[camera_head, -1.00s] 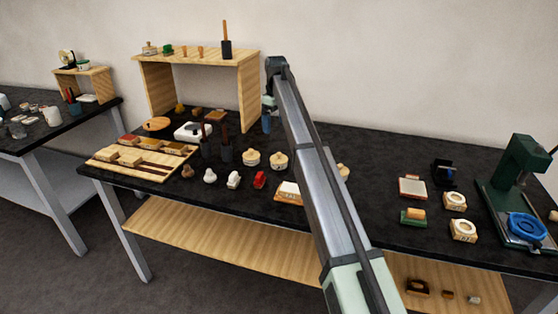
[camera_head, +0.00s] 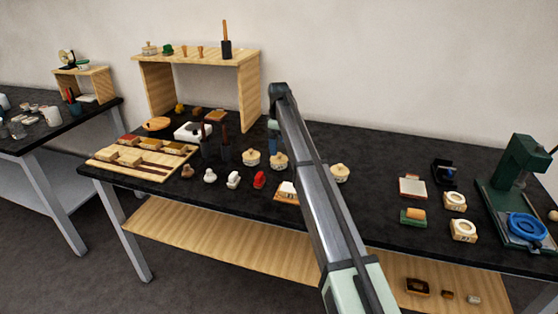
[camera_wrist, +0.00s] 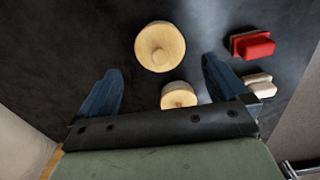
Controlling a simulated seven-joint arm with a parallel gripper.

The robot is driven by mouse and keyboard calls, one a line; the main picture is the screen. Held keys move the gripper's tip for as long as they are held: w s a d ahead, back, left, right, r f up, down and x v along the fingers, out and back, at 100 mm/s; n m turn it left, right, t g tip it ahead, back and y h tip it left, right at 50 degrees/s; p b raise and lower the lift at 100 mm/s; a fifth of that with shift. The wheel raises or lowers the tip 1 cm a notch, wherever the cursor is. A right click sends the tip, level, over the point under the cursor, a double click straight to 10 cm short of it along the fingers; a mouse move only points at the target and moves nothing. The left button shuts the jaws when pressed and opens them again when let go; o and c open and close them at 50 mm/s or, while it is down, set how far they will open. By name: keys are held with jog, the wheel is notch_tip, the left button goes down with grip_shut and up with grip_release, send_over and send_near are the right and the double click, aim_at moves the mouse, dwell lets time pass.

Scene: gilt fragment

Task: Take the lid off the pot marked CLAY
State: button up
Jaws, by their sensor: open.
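Several pale round lidded pots stand on the dark bench: a left one (camera_head: 251,157), a middle one (camera_head: 279,161) and a right one (camera_head: 340,172) beside my arm. No marking is readable, so I cannot tell which is CLAY. My gripper (camera_head: 272,135) is above the bench, behind the left and middle pots in the picture. In the wrist view, my gripper (camera_wrist: 160,66) has its blue fingers wide apart and empty. A larger-looking round lid with a knob (camera_wrist: 160,46) lies between and beyond the tips. A second lid (camera_wrist: 179,95) is partly hidden by the gripper body.
A wooden shelf (camera_head: 195,56) is behind. A green press (camera_head: 525,170) stands far right.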

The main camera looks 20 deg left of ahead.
aim_at(279, 153)
jog(key=shift+f, duration=2.7)
jog(key=shift+c, duration=0.3)
jog(key=c, duration=1)
jog(key=shift+o, duration=0.2)
jog(key=shift+r, duration=0.1)
